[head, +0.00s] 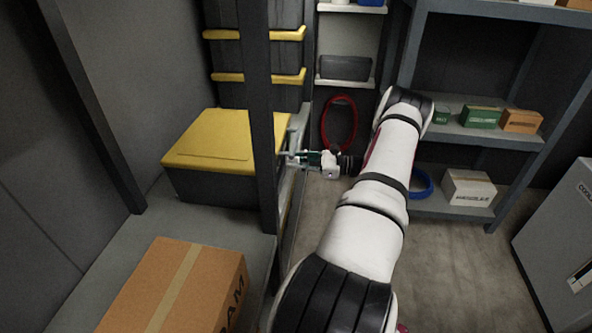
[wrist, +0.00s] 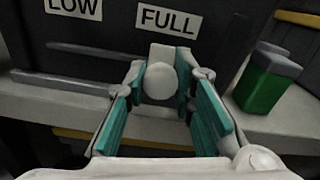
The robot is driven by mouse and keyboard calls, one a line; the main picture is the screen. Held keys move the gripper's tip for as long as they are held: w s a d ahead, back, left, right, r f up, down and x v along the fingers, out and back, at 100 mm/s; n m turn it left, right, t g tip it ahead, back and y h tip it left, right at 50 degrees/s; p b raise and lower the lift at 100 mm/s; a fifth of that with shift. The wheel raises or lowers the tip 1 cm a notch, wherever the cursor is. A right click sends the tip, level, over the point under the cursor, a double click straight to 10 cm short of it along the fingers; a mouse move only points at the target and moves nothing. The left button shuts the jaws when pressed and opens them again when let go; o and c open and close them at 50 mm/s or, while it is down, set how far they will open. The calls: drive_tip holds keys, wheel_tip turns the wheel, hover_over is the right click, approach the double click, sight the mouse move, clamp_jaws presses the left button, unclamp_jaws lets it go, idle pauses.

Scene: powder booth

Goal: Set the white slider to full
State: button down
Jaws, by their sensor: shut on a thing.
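The white slider (wrist: 159,82) has a round knob and shows in the wrist view between my fingers. It sits just below the FULL label (wrist: 168,21) on a dark panel (wrist: 112,40). The LOW label (wrist: 73,7) is to its left, with a pale slot (wrist: 75,49) running from below it toward the slider. My gripper (wrist: 164,98) is shut on the slider, with a teal-padded finger on each side. In the head view my gripper (head: 302,158) reaches left past a dark post; the slider cannot be made out there.
A green block (wrist: 268,78) stands right of my gripper in the wrist view. In the head view, a dark upright post (head: 262,120) is close to my gripper. A yellow-lidded box (head: 215,140) and a cardboard box (head: 180,290) are at left. Shelves (head: 480,135) stand at right.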

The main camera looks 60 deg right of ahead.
drive_tip(key=shift+d, duration=0.15)
drive_tip(key=c, duration=1.3)
unclamp_jaws()
drive_tip(key=v, duration=1.2)
